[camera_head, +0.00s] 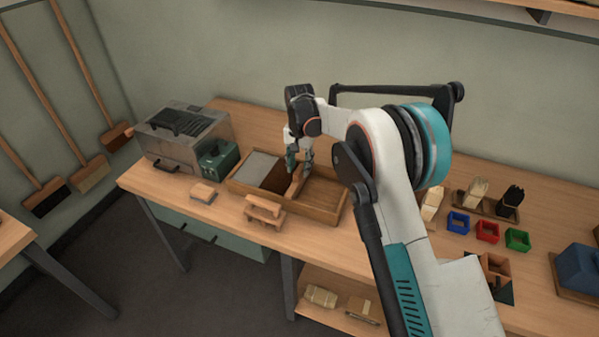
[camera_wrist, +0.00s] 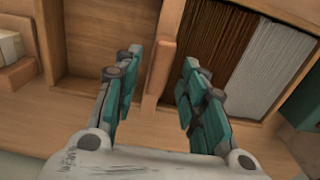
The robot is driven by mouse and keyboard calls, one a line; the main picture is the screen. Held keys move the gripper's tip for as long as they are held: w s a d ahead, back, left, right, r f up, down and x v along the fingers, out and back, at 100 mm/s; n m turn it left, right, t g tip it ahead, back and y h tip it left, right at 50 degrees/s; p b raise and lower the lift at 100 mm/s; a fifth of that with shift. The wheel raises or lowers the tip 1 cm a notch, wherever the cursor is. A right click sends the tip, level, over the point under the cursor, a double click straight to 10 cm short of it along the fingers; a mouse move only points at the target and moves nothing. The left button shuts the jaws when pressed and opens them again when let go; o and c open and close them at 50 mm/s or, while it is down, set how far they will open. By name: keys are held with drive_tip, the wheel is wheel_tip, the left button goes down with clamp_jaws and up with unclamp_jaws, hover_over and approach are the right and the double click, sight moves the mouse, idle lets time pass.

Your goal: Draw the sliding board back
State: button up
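A long wooden tray (camera_head: 325,216) stands on the workbench. A upright wooden board (camera_head: 297,183) crosses it; I take this as the sliding board. It also shows in the wrist view (camera_wrist: 166,45). On one side of it lie dark brown bristles (camera_wrist: 208,50) and pale grey bristles (camera_wrist: 266,70); on its other side the compartment (camera_wrist: 100,40) is bare. My gripper (camera_head: 299,160) is over the tray; in the wrist view its teal fingers (camera_wrist: 162,62) are apart, one on each side of the board, with gaps visible. Contact is not visible.
A small wooden stand (camera_head: 265,210) and a block (camera_head: 203,193) sit in front of the tray. A grey machine (camera_head: 190,138) and a green box (camera_head: 219,158) are to the left. Blue, red (camera_head: 487,232) and green bins and bristle bundles (camera_head: 510,200) stand right of my arm.

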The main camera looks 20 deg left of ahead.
drive_tip(key=shift+f, duration=1.2)
clamp_jaws()
drive_tip(key=d, duration=0.9)
drive_tip(key=s+d+b, duration=0.1)
drive_tip(key=d, duration=0.4)
drive_tip(key=shift+d, duration=0.15)
unclamp_jaws()
drive_tip(key=shift+d, duration=0.2)
drive_tip(key=shift+a, duration=0.1)
